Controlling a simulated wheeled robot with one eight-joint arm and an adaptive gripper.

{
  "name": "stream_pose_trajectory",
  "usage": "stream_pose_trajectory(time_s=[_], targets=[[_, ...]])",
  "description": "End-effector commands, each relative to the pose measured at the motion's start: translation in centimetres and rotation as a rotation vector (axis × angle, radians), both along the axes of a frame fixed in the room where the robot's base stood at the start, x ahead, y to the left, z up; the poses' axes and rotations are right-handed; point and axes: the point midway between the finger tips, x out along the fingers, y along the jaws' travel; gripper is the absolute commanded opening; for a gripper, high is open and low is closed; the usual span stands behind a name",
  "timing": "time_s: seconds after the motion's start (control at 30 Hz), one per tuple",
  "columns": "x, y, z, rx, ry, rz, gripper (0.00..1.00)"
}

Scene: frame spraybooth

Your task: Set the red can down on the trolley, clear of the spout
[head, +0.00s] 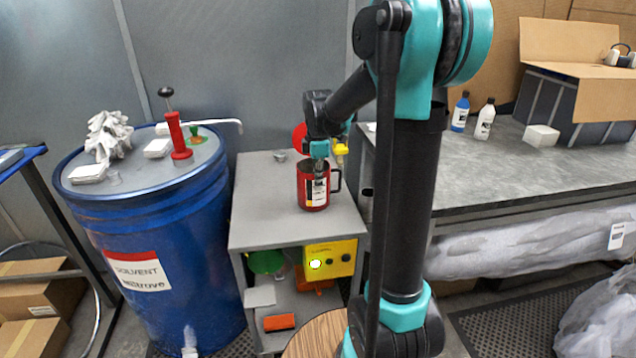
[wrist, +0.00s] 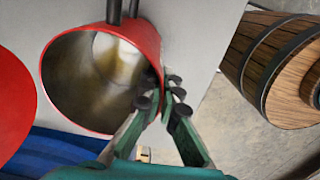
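The red can (head: 313,192) has a black handle on its right and a pale label. It is upright over the middle of the grey trolley top (head: 265,215); I cannot tell whether its base touches. My gripper (head: 319,158) is at its rim. In the wrist view my gripper (wrist: 162,95) has its green fingers closed on the wall of the can (wrist: 66,62), whose open mouth shows a yellowish inside. The white spout (head: 228,122) reaches from the drum pump toward the trolley's back left corner, apart from the can and left of it.
The blue solvent drum (head: 160,225) stands left of the trolley. A red round thing (head: 299,135) is behind the can, a yellow one (head: 341,150) at the back right. A wooden barrel (wrist: 285,65) stands in front. The trolley top's front and left are clear.

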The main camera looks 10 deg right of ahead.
Motion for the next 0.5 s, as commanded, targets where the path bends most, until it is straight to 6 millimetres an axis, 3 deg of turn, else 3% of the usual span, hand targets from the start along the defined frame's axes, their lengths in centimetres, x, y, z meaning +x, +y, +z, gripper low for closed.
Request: stream_pose_trajectory(time_s=[0.37, 0.5], targets=[[0.02, 0.00, -0.35, 0.000, 0.000, 0.000, 0.00], [0.02, 0.00, -0.42, 0.000, 0.000, 0.000, 0.15]])
